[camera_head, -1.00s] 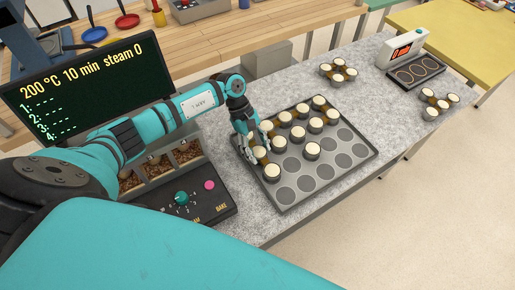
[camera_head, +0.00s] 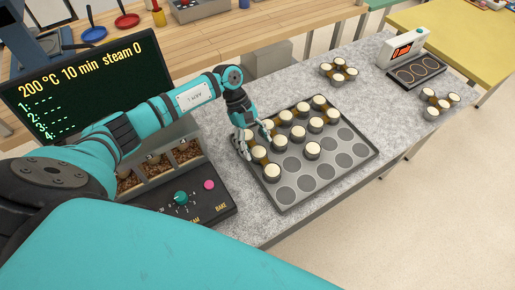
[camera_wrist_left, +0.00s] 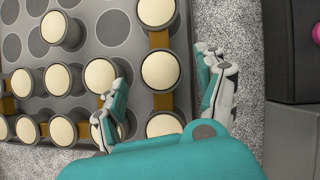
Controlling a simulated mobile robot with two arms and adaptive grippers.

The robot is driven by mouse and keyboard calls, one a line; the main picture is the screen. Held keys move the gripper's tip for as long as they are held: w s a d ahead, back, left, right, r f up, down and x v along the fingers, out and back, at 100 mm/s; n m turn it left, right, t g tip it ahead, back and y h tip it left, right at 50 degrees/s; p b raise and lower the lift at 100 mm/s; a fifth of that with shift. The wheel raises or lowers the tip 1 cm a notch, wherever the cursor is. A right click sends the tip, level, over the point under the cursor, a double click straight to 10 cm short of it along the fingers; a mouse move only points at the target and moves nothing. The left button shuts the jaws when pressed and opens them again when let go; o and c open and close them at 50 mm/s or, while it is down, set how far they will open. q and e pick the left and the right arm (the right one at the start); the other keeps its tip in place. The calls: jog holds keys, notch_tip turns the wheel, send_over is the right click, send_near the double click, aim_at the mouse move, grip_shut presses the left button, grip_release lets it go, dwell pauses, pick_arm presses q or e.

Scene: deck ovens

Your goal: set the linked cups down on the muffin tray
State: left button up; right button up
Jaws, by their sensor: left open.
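The muffin tray (camera_head: 333,183) is a dark grey tray with round wells on the counter. Several cream-topped cups joined by brown links (camera_head: 259,152) sit in wells along its left and far sides; a cup (camera_head: 312,151) stands further in. My left gripper (camera_head: 255,140) is open above the tray's left edge. In the left wrist view its fingers (camera_wrist_left: 163,90) are spread, with a linked cup (camera_wrist_left: 160,70) seen between them, apart from both. The fingers partly hide the cups near them. My right gripper is not in view.
Two more groups of linked cups stand on the grey counter, one behind the tray (camera_head: 338,72) and one at the right edge (camera_head: 439,104). A white device with a red display (camera_head: 403,52) and a dark plate is at the far right. A control panel (camera_head: 185,200) lies left of the tray.

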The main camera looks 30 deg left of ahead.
pick_arm(q)
jog(key=b+v, duration=0.3)
jog(key=v, duration=0.7)
